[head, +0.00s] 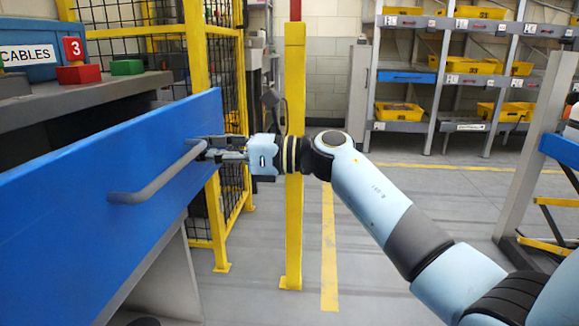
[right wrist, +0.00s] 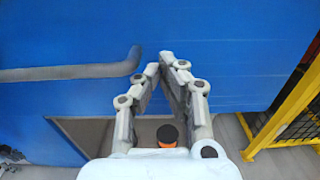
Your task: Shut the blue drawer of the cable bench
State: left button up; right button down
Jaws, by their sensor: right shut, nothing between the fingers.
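The blue drawer (head: 95,175) of the cable bench stands out from the bench at the left of the head view. Its grey bar handle (head: 160,182) runs along the front. The drawer front also fills most of the right wrist view (right wrist: 230,50), with the handle (right wrist: 70,73) at the left. My right gripper (head: 205,149) is shut and empty, its fingertips at the drawer front near the handle's far end. In the right wrist view the closed fingertips (right wrist: 162,62) lie just right of the handle's bend. I cannot tell whether they touch the front. My left gripper is not in view.
The bench top (head: 80,95) holds a CABLES box (head: 40,55), red blocks (head: 78,74) and a green block (head: 127,67). A yellow post (head: 294,220) and yellow-framed mesh fence (head: 205,120) stand behind my right arm. Shelves with yellow bins (head: 400,112) are at the back.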

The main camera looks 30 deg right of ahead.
jog(key=b+x, duration=0.1)
jog(key=x, duration=1)
jog(key=shift+a+f+b, duration=0.1)
jog(key=shift+b, duration=0.3)
jog(key=shift+w+a, duration=0.45)
jog(key=shift+a, duration=0.1)
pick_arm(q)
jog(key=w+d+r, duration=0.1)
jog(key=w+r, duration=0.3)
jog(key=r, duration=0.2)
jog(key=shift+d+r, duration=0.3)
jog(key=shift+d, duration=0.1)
pick_arm(e)
jog(key=shift+w+a, duration=0.1)
jog(key=shift+w, duration=0.05)
jog(key=shift+r, duration=0.25)
